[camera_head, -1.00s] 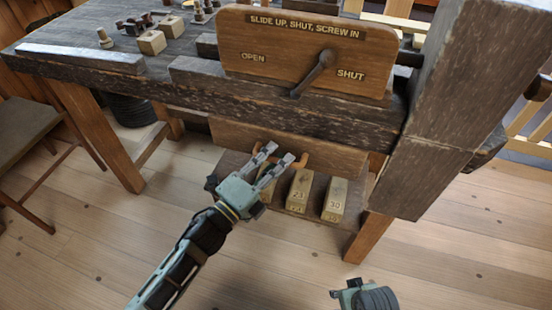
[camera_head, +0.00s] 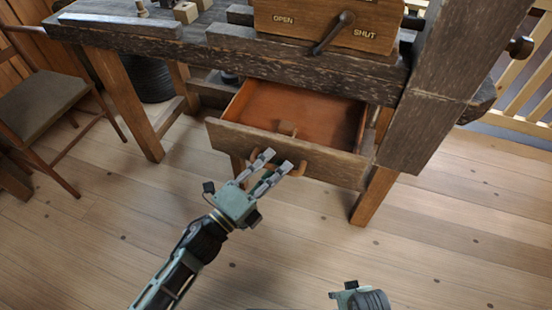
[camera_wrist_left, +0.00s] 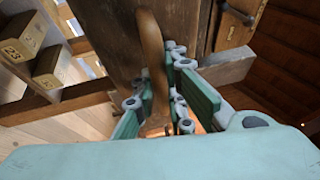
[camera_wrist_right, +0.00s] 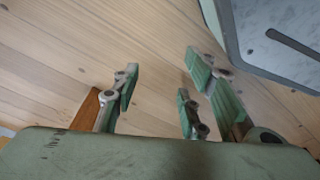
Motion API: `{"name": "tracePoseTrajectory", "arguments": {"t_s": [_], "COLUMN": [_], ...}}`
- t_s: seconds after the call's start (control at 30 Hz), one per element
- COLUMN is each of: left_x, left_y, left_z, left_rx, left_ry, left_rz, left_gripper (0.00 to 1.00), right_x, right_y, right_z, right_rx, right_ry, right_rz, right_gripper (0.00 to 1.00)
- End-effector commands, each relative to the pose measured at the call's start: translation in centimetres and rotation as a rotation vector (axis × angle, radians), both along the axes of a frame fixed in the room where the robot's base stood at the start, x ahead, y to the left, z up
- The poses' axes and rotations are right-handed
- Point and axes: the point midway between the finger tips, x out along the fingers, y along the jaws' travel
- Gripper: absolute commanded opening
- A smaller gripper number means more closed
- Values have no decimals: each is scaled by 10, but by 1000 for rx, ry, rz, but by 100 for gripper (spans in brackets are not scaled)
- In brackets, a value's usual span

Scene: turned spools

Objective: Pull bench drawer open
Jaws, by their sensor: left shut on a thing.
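The bench drawer (camera_head: 235,137) is pulled out from under the dark bench, and its reddish inside (camera_head: 325,105) shows. A small wooden block (camera_head: 288,128) lies in it behind the front. My left gripper (camera_head: 277,165) is at the bowed wooden handle on the drawer front. In the left wrist view the handle (camera_wrist_left: 152,50) stands between the fingers, and the gripper is shut on it. My right gripper is only partly in the head view, low at the bottom edge. In the right wrist view its fingers (camera_wrist_right: 162,75) are apart and empty above the floor.
The bench top (camera_head: 180,48) carries a wooden panel (camera_head: 300,25) marked OPEN and SHUT with a dark lever. Numbered wooden blocks (camera_wrist_left: 25,35) show in the left wrist view. A chair (camera_head: 45,105) stands at the left. The floor in front is clear.

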Motion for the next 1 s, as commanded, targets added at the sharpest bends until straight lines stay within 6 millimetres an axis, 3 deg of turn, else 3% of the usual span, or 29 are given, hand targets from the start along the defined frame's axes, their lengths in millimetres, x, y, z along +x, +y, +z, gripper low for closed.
{"name": "tracePoseTrajectory", "arguments": {"t_s": [0.23, 0.63, 0.67, 0.8, 0.87, 1.0], "left_x": [-15, -16, -16, -16, -16, -16], "left_y": [5, 6, 6, 6, 6, 6], "left_z": [-2, -3, -3, -2, -2, -1], "left_rx": [9, 10, 10, 7, 6, 3], "left_ry": [2, 2, 2, 1, 1, 1], "left_rz": [3, 3, 3, 2, 2, 2], "left_gripper": [0, 0, 13, 25, 30, 30], "right_x": [-6, -6, -6, -6, -6, -6], "right_y": [-1, -1, -1, -1, -1, -1], "right_z": [-9, -10, -10, -10, -10, -10], "right_rx": [0, -1, -1, -1, -1, -1], "right_ry": [6, 6, 6, 6, 6, 6], "right_rz": [1, 1, 1, 1, 1, 1], "right_gripper": [40, 40, 40, 40, 40, 40]}}
